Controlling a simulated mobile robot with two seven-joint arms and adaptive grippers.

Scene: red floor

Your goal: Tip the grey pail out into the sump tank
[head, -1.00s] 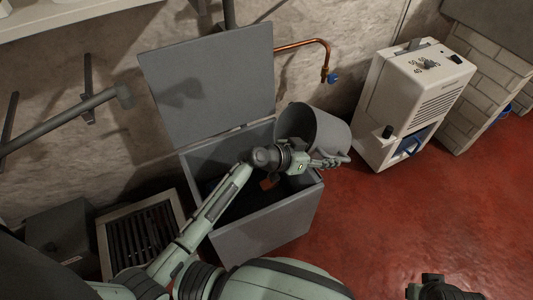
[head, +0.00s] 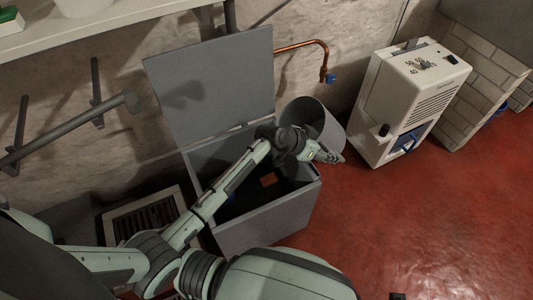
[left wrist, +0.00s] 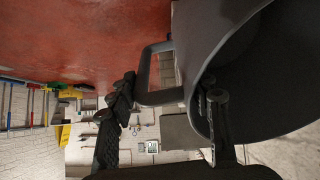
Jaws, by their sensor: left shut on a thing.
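The grey pail (head: 326,122) is held tilted at the right end of the sump tank, its mouth turned toward the upper left. The grey sump tank (head: 262,222) stands against the wall with its lid (head: 215,80) raised; its inside is dark. My left gripper (head: 328,154) is shut on the pail at its handle side. In the left wrist view the pail (left wrist: 265,95) fills the right and its looped handle (left wrist: 147,72) shows beside the fingers. The exact grip is partly hidden. I cannot see anything pouring. Only a dark sliver, possibly my right gripper, shows at the bottom edge.
A white dehumidifier (head: 412,100) stands right of the tank. A copper pipe (head: 305,42) with a blue tap is on the wall behind. A framed grille (head: 145,215) lies left of the tank. The red floor (head: 420,210) at right is clear.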

